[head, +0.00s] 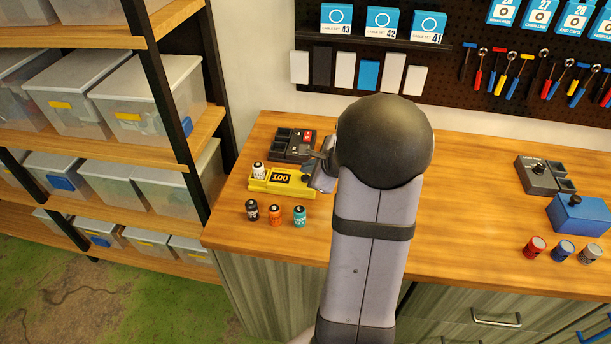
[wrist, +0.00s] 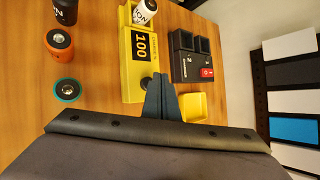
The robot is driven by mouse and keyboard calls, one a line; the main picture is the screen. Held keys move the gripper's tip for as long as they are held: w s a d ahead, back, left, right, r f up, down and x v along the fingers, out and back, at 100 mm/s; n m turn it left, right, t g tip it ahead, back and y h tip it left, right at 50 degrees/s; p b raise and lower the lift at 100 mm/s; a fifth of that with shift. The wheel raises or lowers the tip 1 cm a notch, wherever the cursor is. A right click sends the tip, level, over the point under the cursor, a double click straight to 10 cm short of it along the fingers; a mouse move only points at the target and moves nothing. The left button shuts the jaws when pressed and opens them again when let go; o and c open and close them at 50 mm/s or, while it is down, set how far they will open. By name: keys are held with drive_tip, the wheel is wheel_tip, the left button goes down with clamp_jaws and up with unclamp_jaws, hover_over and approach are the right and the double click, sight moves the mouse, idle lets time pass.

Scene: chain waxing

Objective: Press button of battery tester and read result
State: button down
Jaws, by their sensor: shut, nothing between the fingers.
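The yellow battery tester (head: 262,184) lies on the wooden table. Its display (wrist: 140,45) reads 100. A white battery (head: 258,170) sits in its left end and also shows at the top of the wrist view (wrist: 144,11). A dark round button (wrist: 146,83) is at the tester's other end. My gripper (wrist: 158,78) is shut and empty, with its fingertips right beside the button. Whether they touch it cannot be told. In the head view my arm partly hides the gripper and that end of the tester.
A dark box (head: 291,146) with a red switch (wrist: 207,72) stands behind the tester. Black (head: 251,210), orange (head: 275,214) and teal (head: 300,216) batteries stand in front. A small yellow tray (wrist: 192,105) lies close to my gripper. Shelves with bins are at the left.

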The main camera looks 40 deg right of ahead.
drive_tip(key=shift+r, duration=0.1)
wheel_tip(320, 180, up, 5)
drive_tip(key=p, duration=0.4)
idle(0.3)
idle(0.6)
drive_tip(key=s+a+f+n+g+y, duration=0.1)
drive_tip(key=s+a+n+g+y, duration=0.15)
drive_tip(key=a+n, duration=0.55)
drive_tip(key=s+a+f+n+g+y, duration=0.15)
drive_tip(key=s+a+n, duration=0.3)
drive_tip(key=a, duration=0.75)
drive_tip(key=s+a+f+n+g+h, duration=0.1)
drive_tip(key=s+a+n+g, duration=0.1)
drive_tip(key=s+n, duration=0.5)
drive_tip(key=s+a+f+n+g+h, duration=0.1)
drive_tip(key=s+a+n+g+h, duration=0.1)
drive_tip(key=s+n, duration=0.4)
drive_tip(key=shift+s+f+n+g+h, duration=0.35)
drive_tip(key=shift+n+g, duration=0.25)
drive_tip(key=shift+n, duration=0.45)
